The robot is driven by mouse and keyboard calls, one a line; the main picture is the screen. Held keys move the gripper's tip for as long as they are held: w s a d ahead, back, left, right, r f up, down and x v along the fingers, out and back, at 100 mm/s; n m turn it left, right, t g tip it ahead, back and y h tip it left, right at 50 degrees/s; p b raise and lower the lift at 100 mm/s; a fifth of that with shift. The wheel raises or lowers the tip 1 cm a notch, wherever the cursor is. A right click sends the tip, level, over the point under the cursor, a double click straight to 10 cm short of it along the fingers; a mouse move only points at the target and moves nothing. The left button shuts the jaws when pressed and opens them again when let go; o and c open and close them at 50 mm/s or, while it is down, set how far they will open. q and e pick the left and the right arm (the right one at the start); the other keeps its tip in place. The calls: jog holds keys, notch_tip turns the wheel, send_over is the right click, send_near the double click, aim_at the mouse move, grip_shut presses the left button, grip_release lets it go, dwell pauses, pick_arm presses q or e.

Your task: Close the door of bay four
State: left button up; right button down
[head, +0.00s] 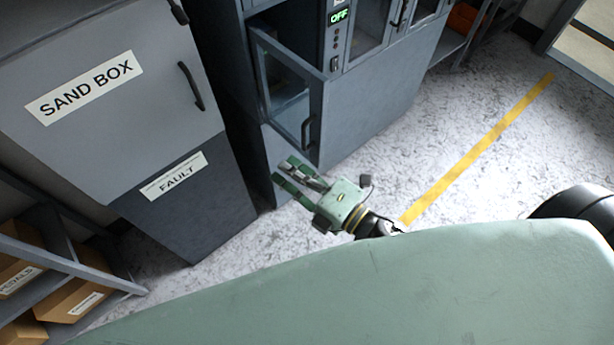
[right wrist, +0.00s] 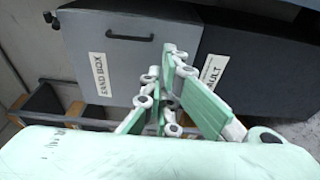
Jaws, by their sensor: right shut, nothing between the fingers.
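A glazed door (head: 318,104) with a grey-blue frame and a dark handle stands swung out from the grey bay cabinet (head: 385,95). The open bay shows behind it. No bay number is legible. My right gripper (head: 283,172) is green, shut and empty. In the head view it appears just below the door's lower edge, with its fingers pointing up and left; I cannot tell whether it touches the door. The right wrist view also shows its fingers (right wrist: 166,62), with the sand box behind them. My left gripper is not in view.
A grey sand box (head: 130,120) with a "FAULT" label (head: 174,177) stands left of the cabinet. A shelf with cardboard boxes (head: 85,300) is at lower left. Speckled floor with a yellow line (head: 480,146) is clear to the right. A panel (head: 339,17) reads "OFF".

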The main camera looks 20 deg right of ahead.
jog(key=shift+w+d+p, duration=0.55)
jog(key=shift+w+d, duration=0.75)
jog(key=shift+w, duration=0.3)
